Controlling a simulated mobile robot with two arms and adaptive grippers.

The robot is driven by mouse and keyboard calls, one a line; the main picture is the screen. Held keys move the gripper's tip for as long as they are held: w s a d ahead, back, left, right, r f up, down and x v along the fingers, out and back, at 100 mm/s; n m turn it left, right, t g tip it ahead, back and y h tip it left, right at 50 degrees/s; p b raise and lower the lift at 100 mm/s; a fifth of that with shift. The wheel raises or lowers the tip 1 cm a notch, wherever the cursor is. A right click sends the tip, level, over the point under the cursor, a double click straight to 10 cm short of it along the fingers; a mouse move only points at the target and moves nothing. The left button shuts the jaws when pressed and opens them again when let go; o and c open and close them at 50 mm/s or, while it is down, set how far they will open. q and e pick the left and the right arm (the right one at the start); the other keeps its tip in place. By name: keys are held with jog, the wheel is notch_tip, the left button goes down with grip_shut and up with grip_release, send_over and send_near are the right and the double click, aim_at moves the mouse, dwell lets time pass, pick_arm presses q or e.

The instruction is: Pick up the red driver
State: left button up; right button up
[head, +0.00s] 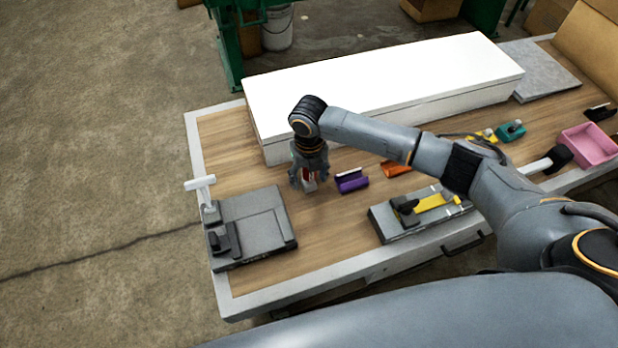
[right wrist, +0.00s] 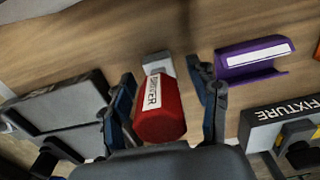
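The red driver (right wrist: 160,110) shows in the right wrist view as a red block with a white label reading DRIVER and a pale grey end. My right gripper (right wrist: 166,112) is open, with one finger on each side of the driver and a visible gap at the right finger. In the head view the right gripper (head: 309,186) points down over the wooden bench top, and only a little of the driver (head: 307,174) shows between its fingers. Whether the driver touches the bench is hidden. My left gripper is not in view.
A purple holder (head: 351,181) lies just right of the gripper. A grey fixture (head: 255,228) stands at the left, another fixture (head: 400,226) at the right. A long white box (head: 390,78) is behind. A pink bin (head: 590,146) sits at far right.

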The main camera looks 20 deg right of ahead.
grip_shut()
jog(key=shift+r, duration=0.1)
jog(key=shift+r+b, duration=0.4)
jog(key=shift+r, duration=0.1)
jog(key=s+d+r+b, duration=0.3)
jog(key=s+d+r, duration=0.6)
jog(key=r, duration=0.3)
jog(key=shift+s+d, duration=0.2)
jog(key=shift+s, duration=0.55)
